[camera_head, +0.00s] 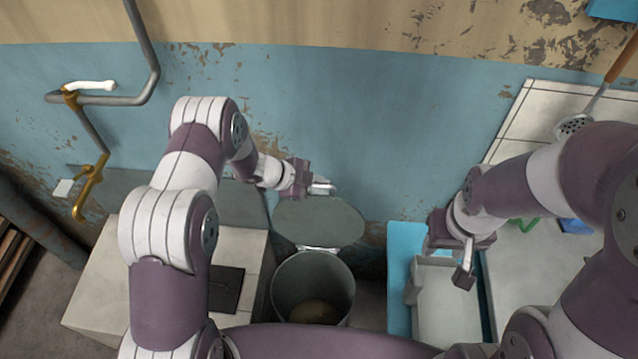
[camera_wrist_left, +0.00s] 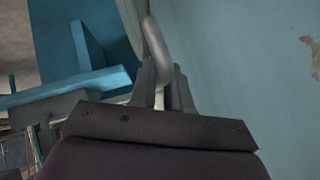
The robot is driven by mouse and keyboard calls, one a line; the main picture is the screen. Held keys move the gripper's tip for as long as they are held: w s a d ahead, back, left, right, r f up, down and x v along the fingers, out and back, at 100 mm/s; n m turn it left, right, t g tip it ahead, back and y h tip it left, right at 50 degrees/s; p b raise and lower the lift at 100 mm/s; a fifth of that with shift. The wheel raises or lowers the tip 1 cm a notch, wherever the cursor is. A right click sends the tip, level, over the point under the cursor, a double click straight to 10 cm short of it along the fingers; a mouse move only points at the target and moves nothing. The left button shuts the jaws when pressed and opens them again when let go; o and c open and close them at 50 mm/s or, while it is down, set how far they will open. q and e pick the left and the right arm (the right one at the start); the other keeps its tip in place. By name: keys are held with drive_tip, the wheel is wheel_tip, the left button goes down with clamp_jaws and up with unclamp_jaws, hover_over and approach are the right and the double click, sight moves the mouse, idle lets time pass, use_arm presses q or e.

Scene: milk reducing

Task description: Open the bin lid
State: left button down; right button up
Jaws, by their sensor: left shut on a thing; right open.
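The bin (camera_head: 312,284) stands on the floor in front of the blue wall, with something brownish at its bottom. Its grey round lid (camera_head: 318,222) is raised, tilted up at the back of the rim towards the wall. My left gripper (camera_head: 322,187) is at the lid's upper edge. In the left wrist view, my left gripper (camera_wrist_left: 160,92) is shut on the lid's curved grey handle (camera_wrist_left: 157,45). My right gripper (camera_head: 464,262) is open and empty, right of the bin over the pale tray; its fingers are partly hidden.
A white tiled block (camera_head: 90,290) stands left of the bin. A blue bench (camera_head: 400,290) with a pale tray (camera_head: 445,310) stands to the right, beside a white counter. Pipes with a brass tap (camera_head: 85,190) run along the left wall.

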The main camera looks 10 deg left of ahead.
use_arm(q)
drive_tip(key=shift+s+f, duration=0.15)
drive_tip(key=shift+s, duration=0.05)
drive_tip(key=c, duration=1.2)
unclamp_jaws()
drive_tip(key=shift+s, duration=0.1)
drive_tip(key=v, duration=1.3)
drive_tip(key=shift+w, duration=0.3)
drive_tip(key=shift+d, duration=0.15)
